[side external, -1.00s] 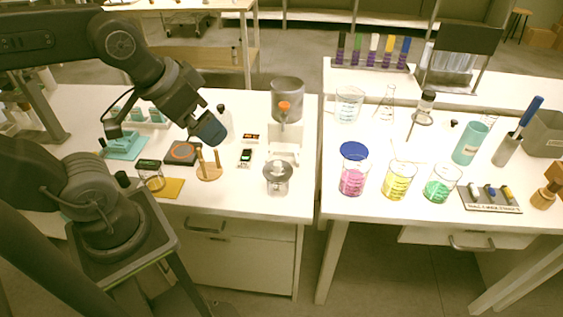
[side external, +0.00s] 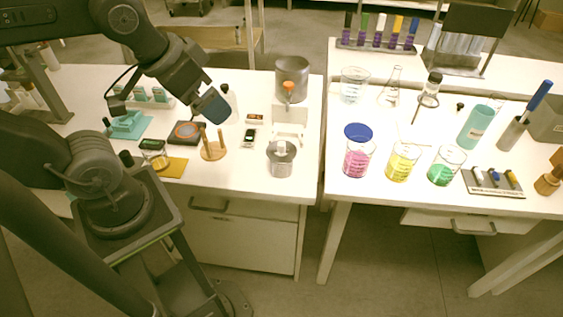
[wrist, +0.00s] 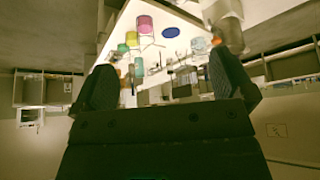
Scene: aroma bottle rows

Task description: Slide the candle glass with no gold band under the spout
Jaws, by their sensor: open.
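My gripper (side external: 212,107) hangs above the left bench, over a small wooden peg stand. In the wrist view its two fingers (wrist: 164,85) are spread wide with nothing between them. A small clear glass (side external: 154,158) stands by the yellow mat, left of and below my gripper; whether it has a gold band is too small to tell. The dispenser (side external: 292,78) is a grey hopper with an orange valve at its spout, on a white stand. A grey metallic cup-like vessel (side external: 281,160) stands in front of that stand. I cannot clearly pick out a bandless candle glass.
The peg stand (side external: 213,150), a dark hotplate-like device (side external: 187,132) and a small dark-screened device (side external: 249,137) lie between the glass and dispenser. A yellow mat (side external: 173,167) lies near the front edge. Beakers of pink (side external: 357,162), yellow and green liquid stand on the right bench.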

